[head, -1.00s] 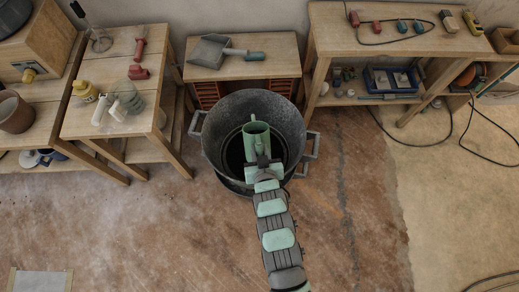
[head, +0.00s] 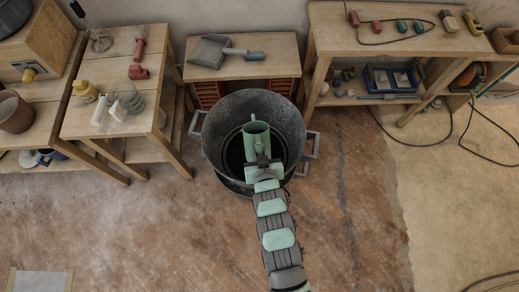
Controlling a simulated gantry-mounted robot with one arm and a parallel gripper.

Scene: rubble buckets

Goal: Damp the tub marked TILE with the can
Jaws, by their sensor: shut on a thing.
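A large dark grey tub (head: 222,117) with side handles stands on the floor in the middle of the head view. No TILE marking shows on the part of it that I see. The can hides part of the tub's inside. I see no water.
A low wooden bench with a dustpan (head: 210,52) stands just behind the tub. Wooden tables with tools and bottles (head: 84,90) are at the left, and a workbench (head: 400,45) is at the right. The floor (head: 130,230) in front is mostly clear. Black cables (head: 455,130) lie at the right.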

